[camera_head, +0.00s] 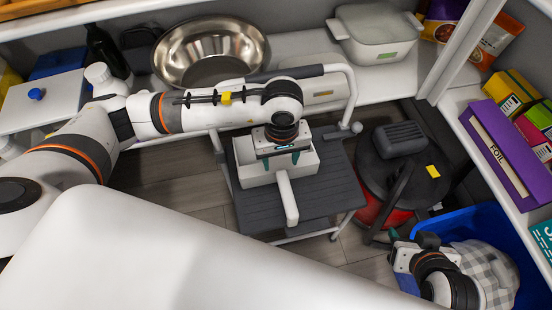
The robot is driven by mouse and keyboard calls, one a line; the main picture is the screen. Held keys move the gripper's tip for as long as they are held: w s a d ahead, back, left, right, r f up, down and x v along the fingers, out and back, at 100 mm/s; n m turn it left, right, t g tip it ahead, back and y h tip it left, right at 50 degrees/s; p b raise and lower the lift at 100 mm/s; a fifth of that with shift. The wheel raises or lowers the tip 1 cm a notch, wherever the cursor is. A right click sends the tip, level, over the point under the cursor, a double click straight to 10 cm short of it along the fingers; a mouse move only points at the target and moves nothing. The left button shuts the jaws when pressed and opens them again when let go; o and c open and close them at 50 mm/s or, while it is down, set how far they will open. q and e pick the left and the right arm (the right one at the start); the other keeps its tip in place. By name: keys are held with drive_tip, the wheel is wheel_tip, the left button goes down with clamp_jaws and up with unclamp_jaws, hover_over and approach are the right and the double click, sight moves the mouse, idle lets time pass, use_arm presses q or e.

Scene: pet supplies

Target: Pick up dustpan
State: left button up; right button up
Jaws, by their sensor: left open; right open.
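A white dustpan (288,200) lies on the dark grey top of a step stool (332,196), its handle pointing toward the bottom of the picture. My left gripper (281,157) hangs over the dustpan's wide part, near where the handle begins, with its jaws open. Its body hides part of the pan, and I cannot tell whether the fingers touch it. My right gripper (401,261) is at the lower right beside a blue bin, open and apart from the dustpan.
A steel bowl (212,54) and a white lidded container (377,34) stand on the back shelf. A round black-and-red appliance (378,212) stands right of the stool. The blue bin (524,238) holds checked cloth (482,262). A purple foil box (508,152) lies on the right shelf.

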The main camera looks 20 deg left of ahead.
sight(282, 176)
use_arm(q)
drive_tip(key=f, duration=0.2)
drive_tip(key=f+b, duration=0.1)
drive_tip(key=f, duration=0.2)
drive_tip(key=shift+s+d+f, duration=0.15)
drive_tip(key=shift+s+f, duration=0.05)
drive_tip(key=shift+f, duration=0.7)
drive_tip(key=f+b, duration=0.1)
drive_tip(key=f, duration=0.2)
drive_tip(key=shift+w+d+f+b, duration=0.15)
drive_tip(key=shift+w+f+b, duration=0.05)
drive_tip(key=shift+f+b, duration=0.2)
drive_tip(key=shift+f, duration=0.3)
drive_tip(key=c, duration=1.1)
drive_tip(key=shift+c, duration=0.2)
use_arm(e)
drive_tip(key=w+a+r+t+y, duration=0.2)
drive_tip(key=w+a+r+t, duration=0.1)
drive_tip(key=w+r+t, duration=0.4)
drive_tip(key=shift+w+a+r+t, duration=0.15)
drive_tip(key=shift+r+t, duration=0.35)
drive_tip(key=shift+r, duration=0.45)
use_arm(q)
drive_tip(key=shift+r, duration=0.1)
